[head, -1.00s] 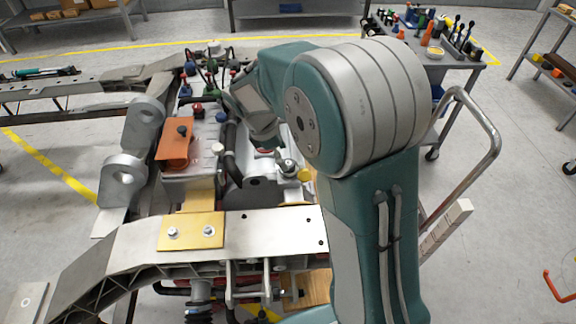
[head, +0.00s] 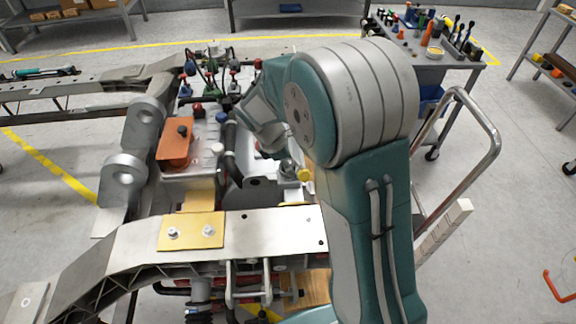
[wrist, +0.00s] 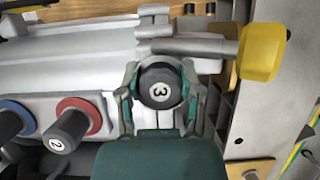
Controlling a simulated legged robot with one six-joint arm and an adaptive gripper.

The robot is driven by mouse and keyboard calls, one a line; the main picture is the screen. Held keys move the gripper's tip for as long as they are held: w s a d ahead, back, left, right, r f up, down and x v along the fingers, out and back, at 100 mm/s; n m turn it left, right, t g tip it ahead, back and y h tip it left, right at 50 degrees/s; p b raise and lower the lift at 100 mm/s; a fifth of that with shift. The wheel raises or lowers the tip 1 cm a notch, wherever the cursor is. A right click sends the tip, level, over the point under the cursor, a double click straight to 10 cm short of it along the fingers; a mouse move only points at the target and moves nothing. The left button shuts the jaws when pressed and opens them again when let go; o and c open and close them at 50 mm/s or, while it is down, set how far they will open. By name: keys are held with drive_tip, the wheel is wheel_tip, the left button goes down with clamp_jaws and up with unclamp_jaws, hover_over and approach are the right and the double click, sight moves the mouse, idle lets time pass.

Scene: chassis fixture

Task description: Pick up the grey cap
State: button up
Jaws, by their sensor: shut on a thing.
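In the wrist view, my gripper (wrist: 161,88) reaches up from the bottom. Its two fingers are closed on either side of a dark round cap (wrist: 160,86) with a white number 3 on its end, which I take as the grey cap. The number faces the camera. The cap's lower part is hidden, and I cannot tell whether it is clear of its seat. In the head view, my arm's wrist is over the right part of the engine assembly; the fingers and held cap cannot be made out.
A red-ringed cap (wrist: 79,117) and a blue-ringed cap (wrist: 15,119) stand left of my gripper. A yellow knob (wrist: 259,52) is at the upper right. In the head view, an orange block (head: 175,150) and grey lugs (head: 124,180) stand left. A tool cart (head: 430,50) is behind.

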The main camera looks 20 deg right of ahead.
drive_tip(key=shift+r, duration=0.35)
wheel_tip(320, 180, up, 2)
drive_tip(key=shift+r, duration=0.15)
drive_tip(key=s+a+r, duration=0.9)
drive_tip(key=s+r, duration=0.1)
drive_tip(key=shift+s+a, duration=0.15)
drive_tip(key=shift+s, duration=0.15)
